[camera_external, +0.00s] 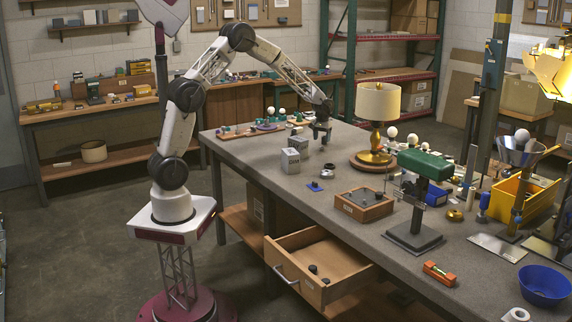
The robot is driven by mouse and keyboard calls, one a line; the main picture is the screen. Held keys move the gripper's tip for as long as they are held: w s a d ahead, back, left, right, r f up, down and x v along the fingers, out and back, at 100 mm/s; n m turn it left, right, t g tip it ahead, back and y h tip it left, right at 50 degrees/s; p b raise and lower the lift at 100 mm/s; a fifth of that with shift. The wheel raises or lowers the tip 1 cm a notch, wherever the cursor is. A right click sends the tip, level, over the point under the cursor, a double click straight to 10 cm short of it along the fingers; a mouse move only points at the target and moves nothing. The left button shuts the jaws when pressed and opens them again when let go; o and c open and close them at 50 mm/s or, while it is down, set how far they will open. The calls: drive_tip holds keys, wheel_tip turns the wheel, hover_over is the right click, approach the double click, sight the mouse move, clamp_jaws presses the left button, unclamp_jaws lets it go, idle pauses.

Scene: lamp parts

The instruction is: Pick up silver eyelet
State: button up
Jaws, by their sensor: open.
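A small silver ring-shaped part (327,172), which looks like the silver eyelet, lies on the grey workbench (265,150), just right of two small grey boxes. It is too small to make out in detail. My gripper (321,141) points down above the far part of the bench, beyond the silver part and apart from it. The gripper is open, and nothing shows between its fingers.
Grey boxes (290,161) stand beside the silver part. A lamp with a cream shade (379,102) stands to the right. The bench's left front is clear.

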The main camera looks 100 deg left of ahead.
drive_tip(key=shift+f, duration=0.15)
drive_tip(key=shift+w+d+f, duration=0.1)
drive_tip(key=shift+f, duration=2.35)
drive_tip(key=c, duration=1)
wheel_tip(320, 180, up, 10)
